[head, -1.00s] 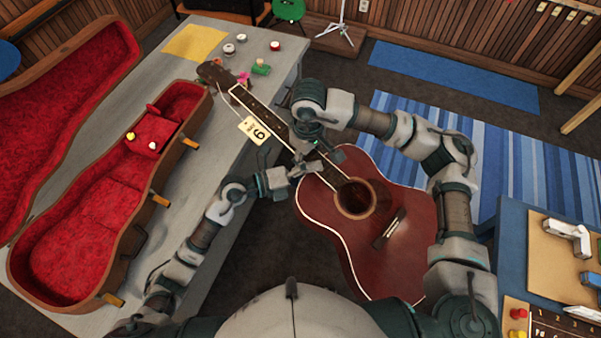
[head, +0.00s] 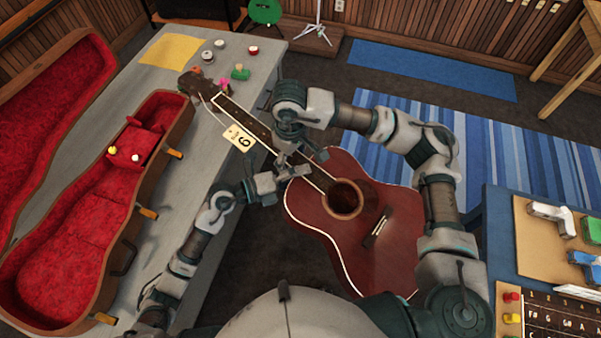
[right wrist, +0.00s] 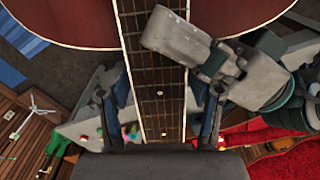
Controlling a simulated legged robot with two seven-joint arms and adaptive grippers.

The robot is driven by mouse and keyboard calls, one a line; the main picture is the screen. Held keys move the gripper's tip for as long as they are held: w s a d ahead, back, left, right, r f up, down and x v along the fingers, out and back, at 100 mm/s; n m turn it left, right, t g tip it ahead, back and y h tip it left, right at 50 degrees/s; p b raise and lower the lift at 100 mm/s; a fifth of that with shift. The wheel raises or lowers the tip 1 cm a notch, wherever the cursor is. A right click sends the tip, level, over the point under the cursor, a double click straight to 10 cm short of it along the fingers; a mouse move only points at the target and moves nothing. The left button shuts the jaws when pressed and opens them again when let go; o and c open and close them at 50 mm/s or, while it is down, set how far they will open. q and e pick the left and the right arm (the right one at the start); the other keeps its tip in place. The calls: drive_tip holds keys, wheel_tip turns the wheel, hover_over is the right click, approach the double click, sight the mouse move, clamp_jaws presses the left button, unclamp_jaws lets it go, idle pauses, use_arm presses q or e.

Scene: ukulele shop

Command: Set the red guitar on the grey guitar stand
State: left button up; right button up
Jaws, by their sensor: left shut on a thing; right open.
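The red guitar (head: 330,235) hangs in front of me, its body at the lower right and its neck slanting up left over the table edge. A tag marked 6 (head: 239,138) hangs from it. My left gripper (head: 288,174) is shut on the neck close to the body. My right gripper (head: 294,148) is open farther up the neck. In the right wrist view its open fingers (right wrist: 160,112) stand on either side of the fretboard (right wrist: 152,70). A pale tripod stand (head: 318,30) stands at the back; I cannot tell if it is the grey guitar stand.
A grey table (head: 185,195) at left carries an open red-lined case (head: 75,235), a yellow sheet (head: 172,48) and small items. A blue workbench (head: 500,235) with tools is close on the right. Striped blue rug (head: 480,165) and a plain blue mat (head: 430,70) lie on open floor.

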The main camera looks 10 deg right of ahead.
drive_tip(key=shift+s+f, duration=0.2)
drive_tip(key=shift+s, duration=0.05)
